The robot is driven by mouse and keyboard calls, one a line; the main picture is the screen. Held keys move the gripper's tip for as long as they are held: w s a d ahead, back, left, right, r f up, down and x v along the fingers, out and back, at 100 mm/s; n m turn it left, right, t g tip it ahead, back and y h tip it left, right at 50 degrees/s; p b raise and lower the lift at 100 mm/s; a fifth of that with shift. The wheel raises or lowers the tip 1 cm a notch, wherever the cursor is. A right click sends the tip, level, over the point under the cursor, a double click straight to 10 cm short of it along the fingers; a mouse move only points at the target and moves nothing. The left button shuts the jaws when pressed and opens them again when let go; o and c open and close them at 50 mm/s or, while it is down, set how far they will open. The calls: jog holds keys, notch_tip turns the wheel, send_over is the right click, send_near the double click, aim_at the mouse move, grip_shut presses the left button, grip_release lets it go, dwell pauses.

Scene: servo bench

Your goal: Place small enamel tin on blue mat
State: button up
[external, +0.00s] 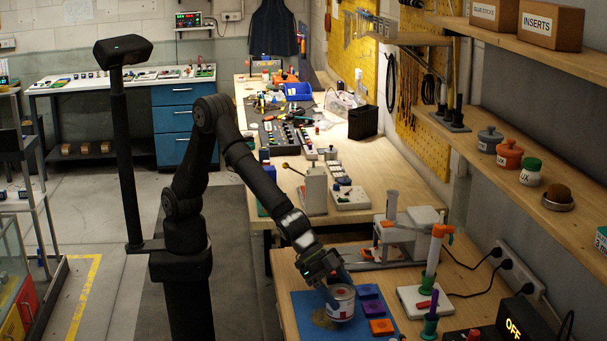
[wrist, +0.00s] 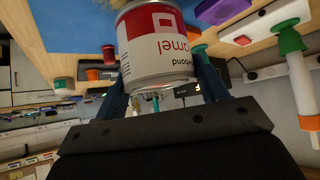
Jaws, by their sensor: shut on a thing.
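The small enamel tin (external: 341,304) is white and red with a grey rim. My gripper (external: 335,289) is shut on it, reaching down from the upper left. In the wrist view the tin (wrist: 157,47) sits between the two blue fingers of my gripper (wrist: 162,78), its label upside down. The blue mat (external: 301,304) lies on the near bench, and the tin appears over its middle. Whether the tin's base touches the mat cannot be told. The mat also shows in the wrist view (wrist: 68,27).
Purple blocks (external: 374,308) and an orange block (external: 381,327) lie on the mat right of the tin. A tan round patch (external: 324,319) is left of it. A white-based stand with a green-and-white post (external: 433,265) is close on the right. The mat's left side is clear.

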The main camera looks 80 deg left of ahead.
aim_at(351, 318)
jog(key=shift+f, duration=1.45)
jog(key=shift+f, duration=0.15)
jog(key=o, duration=1.2)
jog(key=v, duration=1.2)
